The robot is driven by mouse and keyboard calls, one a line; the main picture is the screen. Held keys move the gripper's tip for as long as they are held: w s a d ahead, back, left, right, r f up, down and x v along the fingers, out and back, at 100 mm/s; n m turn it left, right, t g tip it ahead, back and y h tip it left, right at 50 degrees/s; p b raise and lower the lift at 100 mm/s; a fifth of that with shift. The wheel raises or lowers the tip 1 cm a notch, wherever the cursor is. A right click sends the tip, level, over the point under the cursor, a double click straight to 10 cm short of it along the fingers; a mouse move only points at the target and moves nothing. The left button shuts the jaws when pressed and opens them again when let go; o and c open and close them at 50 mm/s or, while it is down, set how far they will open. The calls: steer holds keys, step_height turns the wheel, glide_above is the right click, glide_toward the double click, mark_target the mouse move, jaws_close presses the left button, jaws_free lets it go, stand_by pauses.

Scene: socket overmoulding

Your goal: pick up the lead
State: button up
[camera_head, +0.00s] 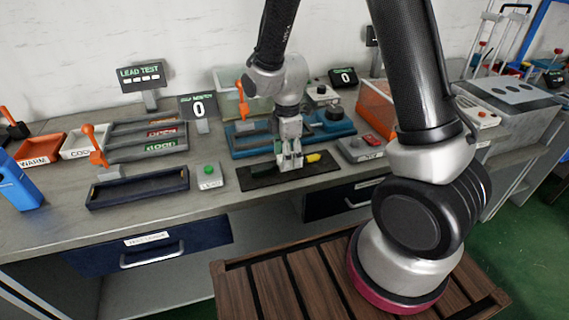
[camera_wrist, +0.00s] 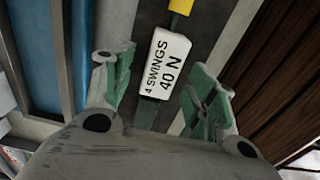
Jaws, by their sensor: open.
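My gripper (camera_head: 289,163) is low over a black mat (camera_head: 258,178) near the front of the bench. In the wrist view my gripper (camera_wrist: 162,82) is open, with green-padded fingers apart. A white block or plate (camera_wrist: 165,62) marked "4 SWINGS 40 N" shows between and just beyond the fingers, clear of both. A small yellow piece (camera_wrist: 181,6) shows beyond its far end; the same yellow piece (camera_head: 313,158) appears right of my gripper. I cannot clearly make out a lead or its cable; part of the mat is hidden behind my gripper.
A blue fixture (camera_head: 250,147) stands behind the mat. Left are a green-button box (camera_head: 209,176) and an empty dark tray (camera_head: 137,187). A grey box with a red part (camera_head: 371,141) is at right. The bench's front edge is close to the mat.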

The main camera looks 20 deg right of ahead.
steer(key=shift+f, duration=0.6)
steer(key=c, duration=1.1)
